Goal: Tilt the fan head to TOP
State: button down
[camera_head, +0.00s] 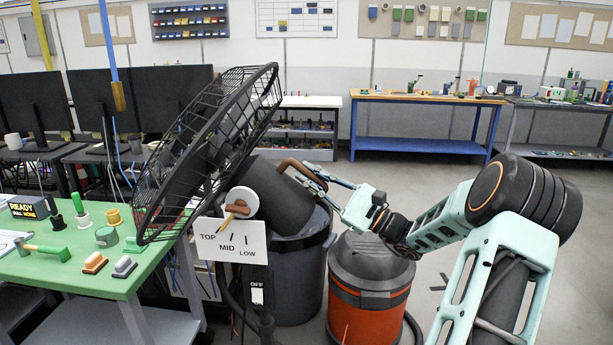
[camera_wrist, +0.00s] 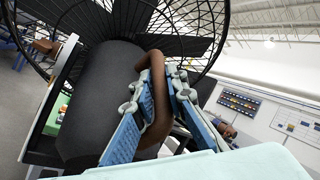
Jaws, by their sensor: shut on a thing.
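The fan head, with a round black wire cage (camera_head: 205,150) and a dark motor housing (camera_head: 270,190), leans back so that its cage faces up and left. A brown loop handle (camera_head: 297,167) sits on the rear of the housing; it shows large in the wrist view (camera_wrist: 155,130). My gripper (camera_head: 312,178) is shut on this handle, one finger on either side of its bar in the wrist view (camera_wrist: 165,85). A white plate (camera_head: 236,262) reads TOP, MID and LOW. An orange pointer (camera_head: 229,222) slants down and left to the TOP end.
A green-topped table (camera_head: 60,270) with small tools stands left of the fan. A grey bin (camera_head: 300,280) and an orange-and-grey drum (camera_head: 368,290) stand below my gripper. An OFF/ON switch (camera_head: 257,296) is under the plate. The floor at right is open.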

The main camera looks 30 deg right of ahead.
jog(key=shift+f, duration=0.5)
jog(key=c, duration=2.2)
grip_release()
jog(key=shift+r+t, duration=0.1)
jog(key=shift+t, duration=0.2)
jog(key=v, duration=1.2)
jog(key=shift+s+d+r, duration=0.1)
